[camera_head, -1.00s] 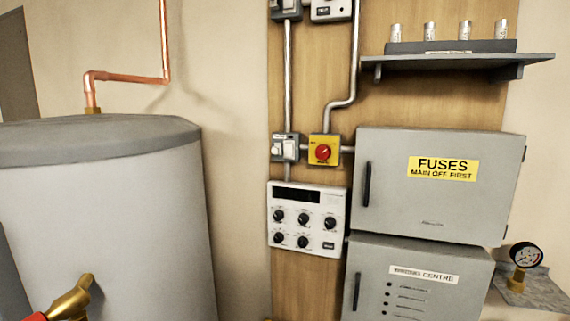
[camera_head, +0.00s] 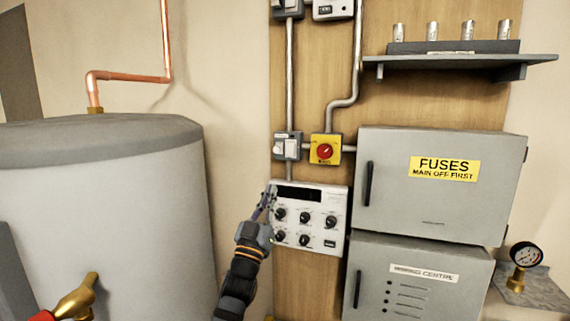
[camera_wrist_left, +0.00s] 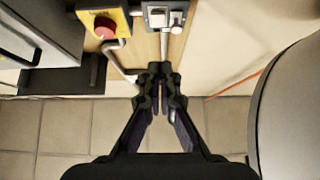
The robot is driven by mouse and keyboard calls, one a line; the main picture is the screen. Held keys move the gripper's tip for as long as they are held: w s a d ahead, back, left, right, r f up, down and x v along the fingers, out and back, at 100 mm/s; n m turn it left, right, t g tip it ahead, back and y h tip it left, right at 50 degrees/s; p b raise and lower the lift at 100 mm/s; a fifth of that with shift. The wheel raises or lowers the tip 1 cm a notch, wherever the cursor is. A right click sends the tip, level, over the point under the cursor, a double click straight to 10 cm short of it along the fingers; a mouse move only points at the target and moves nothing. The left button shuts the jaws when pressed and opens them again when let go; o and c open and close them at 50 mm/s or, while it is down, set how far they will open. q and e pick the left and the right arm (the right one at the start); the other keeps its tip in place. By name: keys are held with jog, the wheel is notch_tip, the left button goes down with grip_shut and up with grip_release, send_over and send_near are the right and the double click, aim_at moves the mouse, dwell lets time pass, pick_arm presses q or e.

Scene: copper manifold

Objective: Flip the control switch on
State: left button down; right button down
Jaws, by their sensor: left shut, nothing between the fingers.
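A grey switch box with white switches (camera_head: 287,146) is on the wooden board, left of a yellow box with a red rotary knob (camera_head: 325,149). The switch box also shows at the top of the left wrist view (camera_wrist_left: 164,16), where the yellow box (camera_wrist_left: 104,24) is on its left. Which way the switches are set is too small to tell. My left gripper (camera_head: 270,190) is shut and empty, pointing up. In the head view it is below the switch box, by the left edge of the white control panel (camera_head: 318,257). No contact with the switch shows.
The grey fuse cabinet (camera_head: 400,205) and wiring centre cabinet (camera_head: 372,262) are to the right. A large grey cylinder (camera_head: 110,210) is to the left, with bare wall (camera_head: 235,110) between it and the board. Metal conduit (camera_head: 290,75) runs above the switch box.

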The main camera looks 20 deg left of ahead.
pick_arm(q)
jog(key=p, duration=0.3)
send_near(288, 151)
notch_tip(288, 151, up, 4)
jog(key=w, duration=0.1)
jog(key=w+b, duration=0.1)
jog(key=w, duration=0.2)
jog(key=shift+w+d+f+b, duration=0.15)
jog(key=shift+w+f+b, duration=0.15)
jog(key=shift+w, duration=0.05)
jog(key=shift+s, duration=0.1)
